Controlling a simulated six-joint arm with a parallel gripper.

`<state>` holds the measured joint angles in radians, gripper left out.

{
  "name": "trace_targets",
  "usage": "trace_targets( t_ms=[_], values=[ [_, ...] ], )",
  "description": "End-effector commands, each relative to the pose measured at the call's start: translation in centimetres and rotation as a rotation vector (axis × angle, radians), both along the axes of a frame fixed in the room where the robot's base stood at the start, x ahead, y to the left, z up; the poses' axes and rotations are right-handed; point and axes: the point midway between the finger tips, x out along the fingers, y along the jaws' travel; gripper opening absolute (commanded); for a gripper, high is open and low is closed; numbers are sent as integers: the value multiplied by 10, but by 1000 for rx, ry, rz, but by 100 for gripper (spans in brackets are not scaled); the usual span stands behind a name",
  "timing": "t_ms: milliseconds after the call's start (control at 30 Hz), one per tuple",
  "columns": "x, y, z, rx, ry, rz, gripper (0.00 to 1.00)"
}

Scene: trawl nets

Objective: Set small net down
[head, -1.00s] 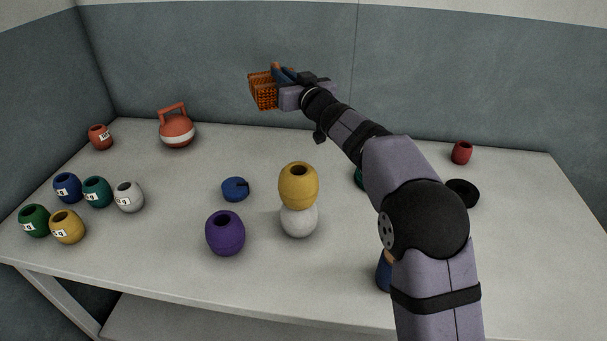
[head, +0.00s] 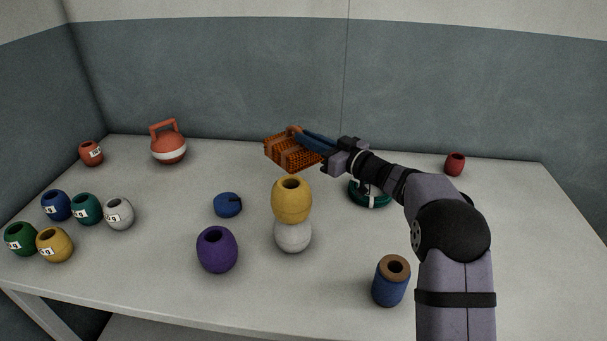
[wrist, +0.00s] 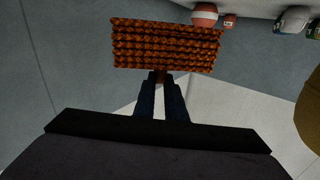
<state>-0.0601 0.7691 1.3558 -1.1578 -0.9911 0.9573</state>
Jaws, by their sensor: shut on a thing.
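The small net is an orange-brown woven bundle (head: 287,156) near the back middle of the table in the head view. My gripper (head: 299,132) is shut on it, with its blue fingers reaching to a brown strip across its top. In the wrist view the net (wrist: 166,44) shows as a wide ridged block beyond the fingertips (wrist: 160,80). The net looks tilted in the head view and seems to be held above the table. I cannot tell whether its lower edge touches the table.
A yellow float (head: 291,200) stands on a white one (head: 293,236). A purple float (head: 217,250) and a blue disc (head: 227,205) lie left of them. An orange-white handled float (head: 168,146) stands at the back left. A green ring (head: 369,198) lies below my arm.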

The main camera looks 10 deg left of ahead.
Motion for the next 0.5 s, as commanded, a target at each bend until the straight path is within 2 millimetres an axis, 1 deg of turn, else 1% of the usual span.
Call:
trace_targets(
  t_ms=[33, 100, 200, 300, 500],
  values=[
    [0, 0, -9, 3, 3, 0, 0],
    [0, 0, -20, 3, 3, 1, 0],
    [0, 0, -33, 3, 1, 0, 0],
    [0, 0, -39, 3, -2, 0, 0],
    [0, 0, -42, 3, -2, 0, 0]
  ],
)
